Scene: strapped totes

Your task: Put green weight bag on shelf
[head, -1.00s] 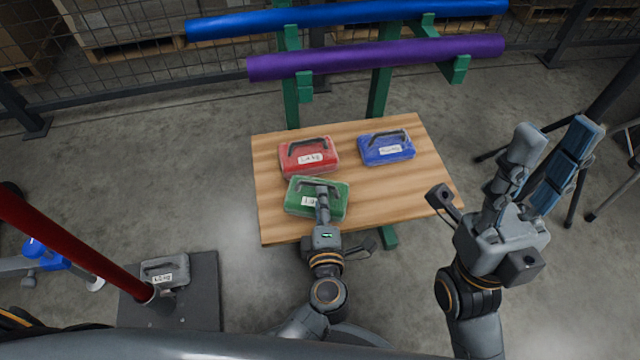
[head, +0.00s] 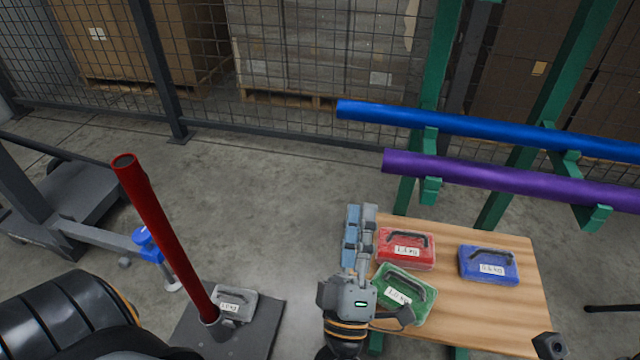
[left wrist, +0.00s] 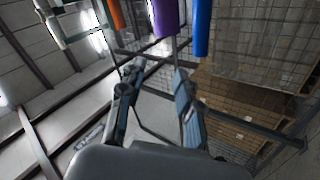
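The green weight bag (head: 412,286) lies on the wooden shelf (head: 470,318) at its front left corner, black handle up. My left gripper (head: 359,236) is just left of the bag with its fingers pointing up and away. In the left wrist view its two fingers (left wrist: 158,104) stand apart with nothing between them. The palm partly overlaps the shelf's left edge; I cannot tell whether it touches the bag. Only a small dark piece, apparently of my right gripper, shows at the bottom right of the head view; its fingers are hidden.
A red bag (head: 405,263) and a blue bag (head: 488,278) lie on the shelf too. Blue (head: 480,128) and purple (head: 500,180) tubes hang above on green posts. A red pole (head: 165,235) and a grey bag (head: 243,293) stand on a dark plate at left.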

